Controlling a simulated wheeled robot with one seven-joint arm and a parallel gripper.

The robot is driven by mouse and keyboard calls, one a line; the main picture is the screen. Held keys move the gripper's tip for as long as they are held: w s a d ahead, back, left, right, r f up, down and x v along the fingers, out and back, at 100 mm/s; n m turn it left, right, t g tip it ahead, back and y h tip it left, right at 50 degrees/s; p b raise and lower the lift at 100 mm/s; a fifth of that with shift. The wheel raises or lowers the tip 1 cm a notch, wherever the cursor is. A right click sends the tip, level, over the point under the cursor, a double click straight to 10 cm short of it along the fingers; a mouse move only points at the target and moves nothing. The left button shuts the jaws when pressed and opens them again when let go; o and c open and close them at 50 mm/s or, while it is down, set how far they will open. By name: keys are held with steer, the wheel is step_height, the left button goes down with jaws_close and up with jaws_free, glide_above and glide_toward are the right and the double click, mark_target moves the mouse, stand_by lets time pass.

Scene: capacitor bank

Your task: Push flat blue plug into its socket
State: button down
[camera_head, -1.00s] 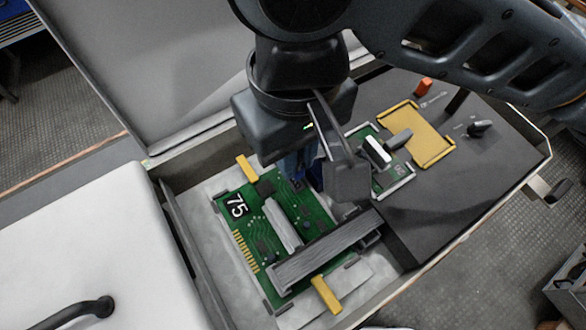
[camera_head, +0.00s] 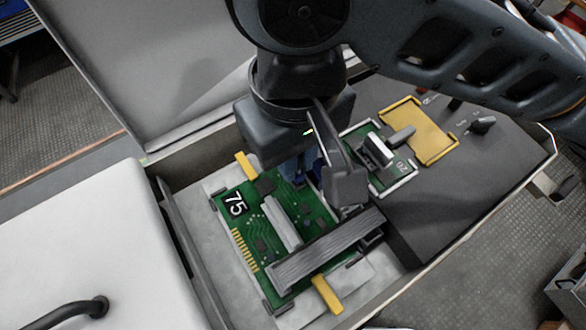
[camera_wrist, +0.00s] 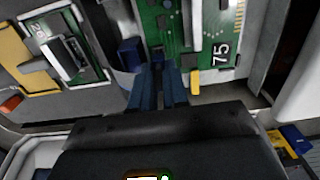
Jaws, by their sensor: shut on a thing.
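My gripper (camera_wrist: 158,82) reaches down over the edge of the green board marked 75, its two dark blue fingers close together. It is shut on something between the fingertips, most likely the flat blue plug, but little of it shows. A dark blue block (camera_wrist: 130,53) sits just left of the fingers in the wrist view, at the board's edge. I cannot tell whether it belongs to the plug or the socket. In the head view the gripper (camera_head: 294,180) is partly hidden by its own body. The green board (camera_head: 250,222) lies in the tray, and the socket cannot be made out.
The open lid (camera_head: 160,60) rises behind.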

steer(key=shift+f+b, duration=0.35)
steer(key=shift+f, duration=0.3)
stand_by(0.7)
steer(key=c, duration=1.1)
jaws_free()
steer(key=shift+o, duration=0.2)
steer(key=shift+r, duration=0.1)
steer(key=shift+r+p, duration=0.3)
steer(key=shift+r, duration=3.55)
